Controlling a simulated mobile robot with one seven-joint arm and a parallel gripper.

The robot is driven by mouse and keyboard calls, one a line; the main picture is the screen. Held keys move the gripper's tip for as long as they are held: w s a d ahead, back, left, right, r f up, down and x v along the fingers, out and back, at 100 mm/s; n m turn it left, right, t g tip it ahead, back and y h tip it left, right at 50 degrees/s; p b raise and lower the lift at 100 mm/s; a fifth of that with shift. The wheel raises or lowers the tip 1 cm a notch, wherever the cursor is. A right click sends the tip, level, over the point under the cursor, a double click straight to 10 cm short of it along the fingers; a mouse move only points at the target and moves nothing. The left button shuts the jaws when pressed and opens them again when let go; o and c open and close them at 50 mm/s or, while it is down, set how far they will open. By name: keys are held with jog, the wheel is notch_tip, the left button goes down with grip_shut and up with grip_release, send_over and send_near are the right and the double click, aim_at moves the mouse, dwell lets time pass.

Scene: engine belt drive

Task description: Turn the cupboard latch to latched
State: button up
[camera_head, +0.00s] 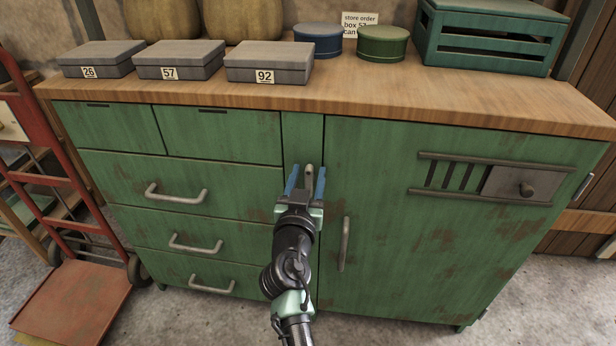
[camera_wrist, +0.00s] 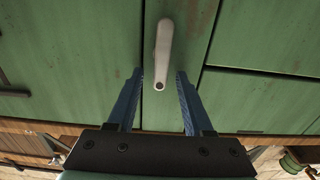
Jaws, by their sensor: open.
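The cupboard latch (camera_head: 309,171) is a pale grey lever on the narrow green strip left of the cupboard door (camera_head: 390,235). In the wrist view the latch (camera_wrist: 164,42) lies lengthwise along the strip, in line with it, with a dark pivot spot at its counter-side end. My gripper (camera_head: 307,178) is in front of the strip, its blue fingers open and empty. In the wrist view the gripper (camera_wrist: 159,73) has one finger on each side of the latch's pivot end, with a gap on both sides. How near the fingertips are to the strip is hard to tell.
The door has a grey bar handle (camera_head: 344,243) and a slatted vent with a knobbed sliding plate (camera_head: 515,185). Drawers with handles (camera_head: 176,194) are on the left. Boxes, tins (camera_head: 382,43) and a crate (camera_head: 492,38) stand on the wooden counter (camera_head: 410,92). A red hand truck (camera_head: 75,290) stands at left.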

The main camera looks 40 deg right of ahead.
grip_shut()
jog(key=shift+n, duration=0.3)
dwell(0.3)
jog(key=n, duration=0.2)
jog(key=w+n+b, duration=0.1)
jog(key=n, duration=0.1)
jog(key=shift+a+f, duration=0.2)
jog(key=shift+a, duration=0.2)
jog(key=shift+w+a+f+n, duration=0.2)
jog(key=shift+f+n, duration=0.2)
jog(key=shift+n, duration=1.8)
jog(key=shift+w+a+f+n, duration=0.15)
jog(key=shift+f+n, duration=0.25)
jog(key=shift+n, duration=1.8)
jog(key=shift+w+a+f+n, duration=0.2)
jog(key=shift+f+n, duration=0.2)
jog(key=shift+n, duration=2.1)
